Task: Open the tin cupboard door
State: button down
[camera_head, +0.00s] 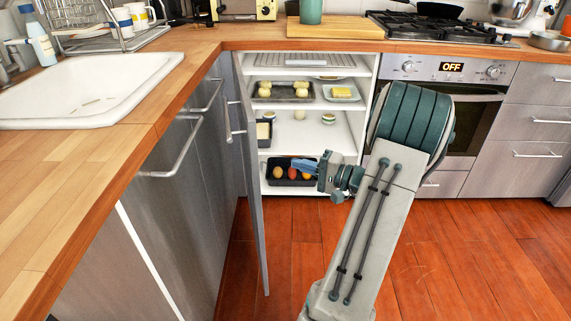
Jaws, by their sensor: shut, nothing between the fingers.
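The tin cupboard door (252,180) is a grey panel that stands swung wide open, seen nearly edge-on at the left of the cupboard opening. A bar handle (227,122) shows on its left side. The cupboard's white inside (317,135) is exposed, with several shelves of food. My gripper (298,165) points left in front of the lower shelves, to the right of the door and apart from it. It is shut and holds nothing. My arm hides the right edge of the opening in part.
Grey fronts with bar handles (180,150) run along the left under a wooden counter (95,165) and white sink (85,88). An oven (460,110) and drawers (540,122) stand to the right. The wooden floor (450,250) is clear.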

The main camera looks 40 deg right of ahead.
jog(key=a+p+v, duration=0.1)
jog(key=v, duration=0.6)
jog(key=shift+s, duration=0.45)
jog(key=shift+r, duration=0.1)
